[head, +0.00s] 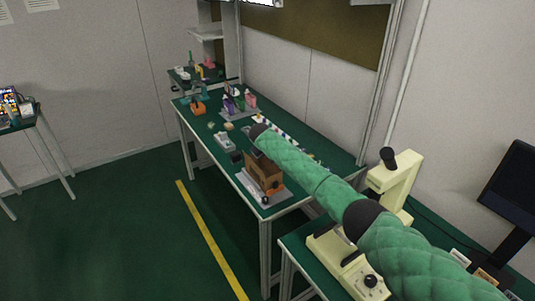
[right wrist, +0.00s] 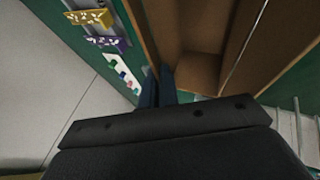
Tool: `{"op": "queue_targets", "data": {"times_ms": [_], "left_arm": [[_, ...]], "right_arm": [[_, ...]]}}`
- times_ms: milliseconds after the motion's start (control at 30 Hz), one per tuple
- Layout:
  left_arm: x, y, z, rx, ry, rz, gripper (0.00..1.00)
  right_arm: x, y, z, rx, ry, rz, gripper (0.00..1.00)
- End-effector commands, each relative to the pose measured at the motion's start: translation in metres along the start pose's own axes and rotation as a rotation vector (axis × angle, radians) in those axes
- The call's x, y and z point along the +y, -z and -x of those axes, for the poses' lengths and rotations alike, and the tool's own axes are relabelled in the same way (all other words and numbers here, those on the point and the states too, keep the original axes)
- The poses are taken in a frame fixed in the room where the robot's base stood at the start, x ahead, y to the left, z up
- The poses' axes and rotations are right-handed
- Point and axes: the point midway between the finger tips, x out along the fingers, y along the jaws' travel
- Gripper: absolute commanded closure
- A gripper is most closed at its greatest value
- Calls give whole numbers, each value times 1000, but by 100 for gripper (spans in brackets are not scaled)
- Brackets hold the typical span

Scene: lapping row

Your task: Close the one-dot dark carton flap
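The brown carton (head: 262,172) stands on a light grey board (head: 284,196) near the front of the green table. In the right wrist view its open inside and brown walls (right wrist: 202,72) fill the upper middle and right. Flap panels stand up at its edges, but I cannot make out any dot marks. My right gripper (right wrist: 158,86) has its two dark fingers close together, with nothing seen between them, right beside the carton's wall; I cannot tell whether they touch it. In the head view my right arm's sleeve hides part of the area behind the carton. My left gripper is out of view.
A grey device (head: 224,141) and an orange item (head: 198,108) sit farther along the table (head: 198,126). Small colored figures stand at the back. A cream microscope (head: 395,180) stands on the nearer bench at right. The floor left of the yellow line is clear.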

Motion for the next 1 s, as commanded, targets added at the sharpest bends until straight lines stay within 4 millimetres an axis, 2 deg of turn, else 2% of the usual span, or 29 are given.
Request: {"op": "queue_targets", "data": {"times_ms": [333,467,833,1000], "left_arm": [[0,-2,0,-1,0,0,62],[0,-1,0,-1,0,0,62],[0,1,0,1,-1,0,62],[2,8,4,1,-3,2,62]], "right_arm": [[0,-1,-1,-1,-2,1,100],[0,-1,-1,-1,-2,1,76],[0,0,2,0,-1,1,75],[-2,0,16,2,0,0,75]]}}
